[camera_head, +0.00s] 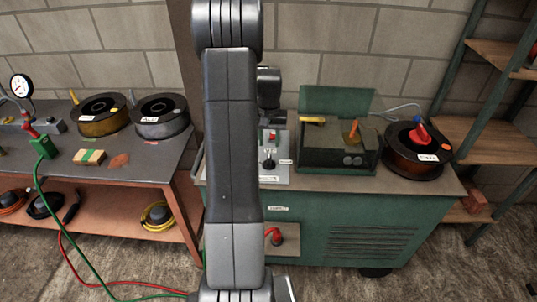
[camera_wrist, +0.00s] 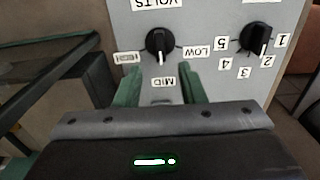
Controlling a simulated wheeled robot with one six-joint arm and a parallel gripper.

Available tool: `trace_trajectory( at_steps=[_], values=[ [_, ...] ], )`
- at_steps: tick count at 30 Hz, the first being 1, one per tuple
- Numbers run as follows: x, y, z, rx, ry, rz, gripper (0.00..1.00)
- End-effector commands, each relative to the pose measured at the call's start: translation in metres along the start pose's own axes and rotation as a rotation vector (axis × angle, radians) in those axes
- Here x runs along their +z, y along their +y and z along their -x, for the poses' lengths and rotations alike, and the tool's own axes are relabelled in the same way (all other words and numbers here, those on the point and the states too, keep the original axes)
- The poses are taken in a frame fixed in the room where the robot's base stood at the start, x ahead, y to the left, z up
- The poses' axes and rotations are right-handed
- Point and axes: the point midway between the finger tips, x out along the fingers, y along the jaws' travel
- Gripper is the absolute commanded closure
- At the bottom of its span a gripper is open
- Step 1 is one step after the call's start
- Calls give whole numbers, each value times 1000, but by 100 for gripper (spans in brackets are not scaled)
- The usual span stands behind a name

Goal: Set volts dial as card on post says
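In the wrist view the grey panel (camera_wrist: 205,20) carries the black volts dial (camera_wrist: 160,41), its lettering upside down. The dial's white mark points at the MID label (camera_wrist: 163,81); the HIGH label (camera_wrist: 130,58) is left and the LOW label (camera_wrist: 196,51) right. My gripper (camera_wrist: 160,71) is open and empty. Its green fingers are apart, one on each side of the MID label, just short of the dial. In the head view my arm hides part of the panel (camera_head: 280,180). I cannot make out a card on a post.
A second black dial (camera_wrist: 255,38), numbered 1 to 5, is beside the volts dial, its mark near 2. A green open-lidded box (camera_head: 335,105) and a dark spool (camera_head: 413,163) stand right of the panel on the green cabinet (camera_head: 330,215). A workbench (camera_head: 150,160) stands left.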

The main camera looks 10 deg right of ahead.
Motion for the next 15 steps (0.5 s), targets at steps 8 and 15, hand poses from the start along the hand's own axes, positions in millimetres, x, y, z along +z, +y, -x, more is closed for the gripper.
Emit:
trace_trajectory(
  at_steps=[8,15],
  values=[
    [1,0,-56,0,-4,1,64],
    [0,0,-78,0,0,1,64]
  ],
)
